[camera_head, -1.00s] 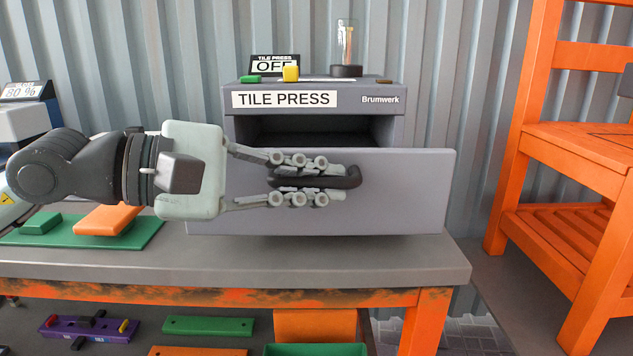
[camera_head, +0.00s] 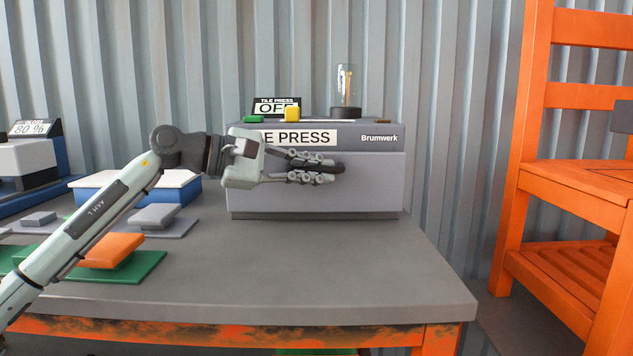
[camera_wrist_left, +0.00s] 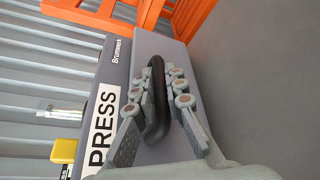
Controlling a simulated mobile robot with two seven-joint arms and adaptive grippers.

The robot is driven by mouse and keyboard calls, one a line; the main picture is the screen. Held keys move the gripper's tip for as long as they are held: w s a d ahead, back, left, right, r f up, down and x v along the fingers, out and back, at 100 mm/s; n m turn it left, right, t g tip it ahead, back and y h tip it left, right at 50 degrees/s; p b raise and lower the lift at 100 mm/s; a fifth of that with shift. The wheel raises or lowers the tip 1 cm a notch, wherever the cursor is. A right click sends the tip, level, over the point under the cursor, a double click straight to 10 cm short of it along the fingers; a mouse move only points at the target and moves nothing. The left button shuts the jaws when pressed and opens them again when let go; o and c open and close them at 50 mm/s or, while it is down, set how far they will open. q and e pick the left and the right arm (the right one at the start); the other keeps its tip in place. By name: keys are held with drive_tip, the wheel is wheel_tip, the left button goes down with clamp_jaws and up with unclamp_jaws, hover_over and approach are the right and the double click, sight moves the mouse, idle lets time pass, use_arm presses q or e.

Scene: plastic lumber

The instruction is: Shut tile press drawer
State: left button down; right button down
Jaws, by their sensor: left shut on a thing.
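The grey tile press (camera_head: 385,137) stands at the back of the workbench, with its label and an OFF sign on top. Its drawer front (camera_head: 375,185) sits flush against the body in the head view, with no opening showing above it. My left gripper (camera_head: 330,168) is shut on the dark drawer handle (camera_head: 340,168), its fingers above and below it. The wrist view also shows the fingers (camera_wrist_left: 158,100) on either side of the black handle (camera_wrist_left: 157,75). My right gripper is not in view.
Orange and green pieces (camera_head: 112,250) lie on the bench at left, near a blue-and-white box (camera_head: 180,188) and a grey piece (camera_head: 155,215). An orange shelf frame (camera_head: 575,170) stands at right. The bench (camera_head: 330,270) before the press is clear.

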use_arm(q)
drive_tip(key=shift+w, duration=0.95)
drive_tip(key=shift+a+r, duration=0.1)
drive_tip(key=c, duration=1.9)
unclamp_jaws()
drive_tip(key=shift+w, duration=0.15)
drive_tip(key=shift+o, duration=0.2)
drive_tip(key=v, duration=1.2)
